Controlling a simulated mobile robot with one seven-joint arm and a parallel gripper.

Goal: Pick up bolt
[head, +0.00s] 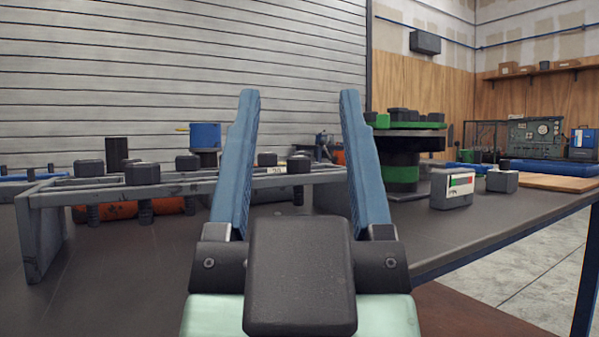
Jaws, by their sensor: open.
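My gripper (298,98) is in the middle of the head view, its two blue fingers spread wide apart with nothing between them. Several dark bolts with hexagonal heads hang in a grey rack on the table, shanks down. One bolt (142,175) is at the rack's front edge, left of my gripper. Another bolt (88,168) is farther left, and a bolt (187,163) stands just behind. More bolt heads (299,163) show between my fingers, behind the rack's front bar. My fingers hide part of the rack (50,230).
A black and green flanged pipe (401,180) stands on the table (130,290) at right, with bolt heads on top. A small box with a coloured label (452,188) and a dark block (502,181) lie near the right edge.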

